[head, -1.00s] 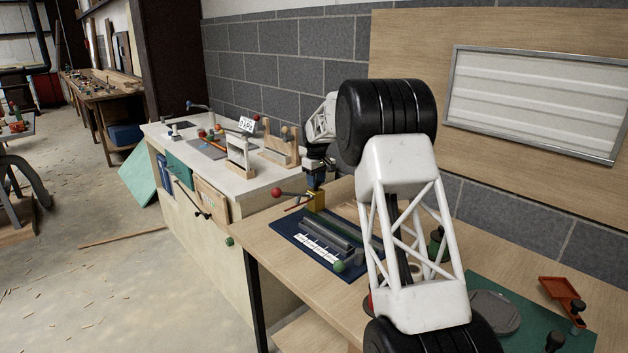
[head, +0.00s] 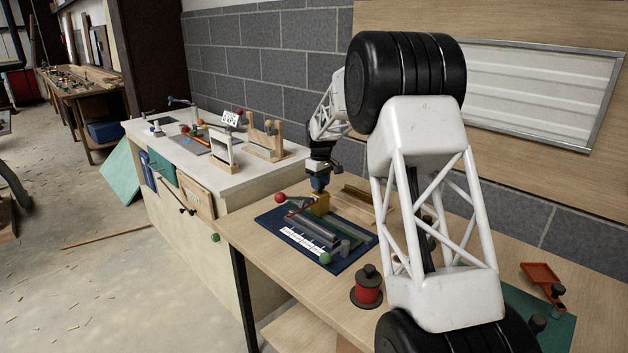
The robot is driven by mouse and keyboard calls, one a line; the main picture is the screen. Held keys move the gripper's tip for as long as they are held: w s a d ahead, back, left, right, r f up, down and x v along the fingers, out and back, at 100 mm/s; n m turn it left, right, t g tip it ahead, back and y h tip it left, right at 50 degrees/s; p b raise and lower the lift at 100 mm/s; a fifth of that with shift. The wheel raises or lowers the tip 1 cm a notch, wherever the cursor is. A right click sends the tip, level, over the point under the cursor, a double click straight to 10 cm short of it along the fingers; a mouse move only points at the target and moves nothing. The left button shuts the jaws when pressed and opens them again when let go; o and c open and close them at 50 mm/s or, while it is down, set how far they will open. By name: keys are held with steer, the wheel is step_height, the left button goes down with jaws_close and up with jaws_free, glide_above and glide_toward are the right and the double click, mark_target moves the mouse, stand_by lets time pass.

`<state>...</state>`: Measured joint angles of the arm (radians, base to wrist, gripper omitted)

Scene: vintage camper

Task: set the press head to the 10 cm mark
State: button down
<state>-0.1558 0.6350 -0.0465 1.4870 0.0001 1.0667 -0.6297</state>
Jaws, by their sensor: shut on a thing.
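A dark blue base board (head: 262,220) lies on the wooden workbench. It carries a grey rail (head: 310,232), a white scale strip (head: 302,244) along its near side and a green knob (head: 325,258) at its near end. The press head, a brass-coloured block (head: 320,203), stands near the far end of the rail, with a red ball (head: 280,198) on a lever beside it. My gripper (head: 319,187) reaches down from above and is shut on the press head. The fingertips are small and partly hidden. The scale figures are too small to read.
A red spool with a black knob (head: 368,288) stands right of the board, close to my arm's large white link. A white-topped counter (head: 160,138) with wooden stands is to the left.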

steer(key=shift+s+d, duration=1.1)
steer(key=shift+d, duration=0.05)
steer(key=c, duration=0.7)
jaws_free()
step_height(320, 180, up, 8)
steer(key=shift+f, duration=0.1)
